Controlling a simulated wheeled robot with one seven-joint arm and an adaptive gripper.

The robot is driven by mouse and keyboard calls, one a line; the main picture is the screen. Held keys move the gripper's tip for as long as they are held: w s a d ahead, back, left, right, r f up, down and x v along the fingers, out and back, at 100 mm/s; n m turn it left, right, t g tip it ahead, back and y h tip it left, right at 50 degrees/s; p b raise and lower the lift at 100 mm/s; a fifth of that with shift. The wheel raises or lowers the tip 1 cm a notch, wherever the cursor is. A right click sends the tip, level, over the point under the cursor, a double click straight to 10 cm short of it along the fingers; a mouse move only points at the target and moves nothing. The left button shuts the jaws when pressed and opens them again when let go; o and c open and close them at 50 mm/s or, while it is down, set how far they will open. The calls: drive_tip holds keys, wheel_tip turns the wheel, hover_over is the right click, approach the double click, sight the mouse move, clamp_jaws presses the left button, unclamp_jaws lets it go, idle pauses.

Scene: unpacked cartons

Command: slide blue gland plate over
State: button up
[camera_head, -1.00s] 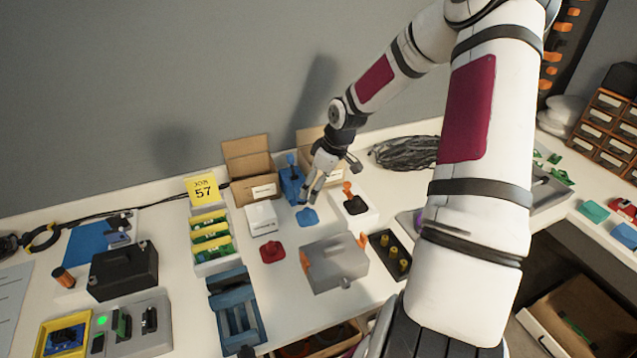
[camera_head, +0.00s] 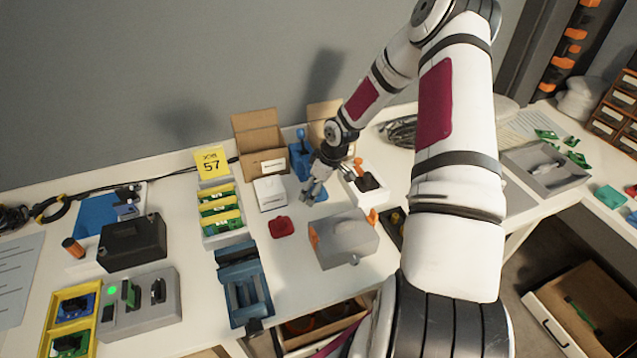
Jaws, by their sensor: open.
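The blue gland plate (camera_head: 321,193) is a small flat blue piece on the white bench, near the back middle. My gripper (camera_head: 312,198) is open and reaches down at the plate, hiding part of it. I cannot tell whether the fingers touch the plate. A similar red piece (camera_head: 282,228) lies to the left and nearer to me. A grey enclosure box (camera_head: 342,240) with orange parts at its ends stands just in front of the plate.
A white carton (camera_head: 270,194), an open cardboard box (camera_head: 259,142) and a blue device (camera_head: 299,158) stand close behind and left. A white tray (camera_head: 378,196) with a black-and-orange item is close on the right. My arm hides much of the bench's right side.

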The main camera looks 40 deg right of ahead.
drive_tip(key=shift+s, duration=0.1)
drive_tip(key=c, duration=1.6)
drive_tip(key=shift+s+f, duration=0.15)
